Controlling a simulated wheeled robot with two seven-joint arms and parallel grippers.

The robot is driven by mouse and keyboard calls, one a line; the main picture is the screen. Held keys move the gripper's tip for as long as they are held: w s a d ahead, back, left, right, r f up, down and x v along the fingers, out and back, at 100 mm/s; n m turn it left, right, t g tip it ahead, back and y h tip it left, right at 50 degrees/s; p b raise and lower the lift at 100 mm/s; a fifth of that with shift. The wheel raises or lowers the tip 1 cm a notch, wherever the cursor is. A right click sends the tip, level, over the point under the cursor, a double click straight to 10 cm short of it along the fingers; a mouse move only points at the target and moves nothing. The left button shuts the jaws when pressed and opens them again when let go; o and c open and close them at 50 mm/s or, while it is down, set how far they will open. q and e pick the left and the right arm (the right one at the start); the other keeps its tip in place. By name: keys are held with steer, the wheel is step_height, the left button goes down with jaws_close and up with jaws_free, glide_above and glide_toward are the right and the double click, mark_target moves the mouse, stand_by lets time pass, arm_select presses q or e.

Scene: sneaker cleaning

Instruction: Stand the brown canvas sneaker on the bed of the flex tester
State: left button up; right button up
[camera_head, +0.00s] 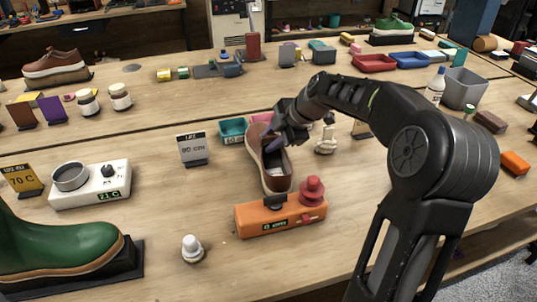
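A brown shoe with a pale inside and light sole edge (272,179), apparently the brown canvas sneaker, is at mid-table. Its near end is close behind or over an orange device (262,221) with a green display, a black block and a red knob. This device may be the flex tester; its bed is not clearly visible. My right gripper (274,141) is at the far part of the shoe's opening. The fingers are dark and partly hidden, so I cannot tell whether they grip the shoe. My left gripper is out of view.
A white dial device (90,186) and a green boot (55,250) stand at left. A white knob-like piece (192,248) is left of the orange device. A sign (193,148) and teal bin (232,129) stand near the shoe. A grey bin (463,88) is at right.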

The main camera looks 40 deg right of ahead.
jaws_close()
stand_by(1.0)
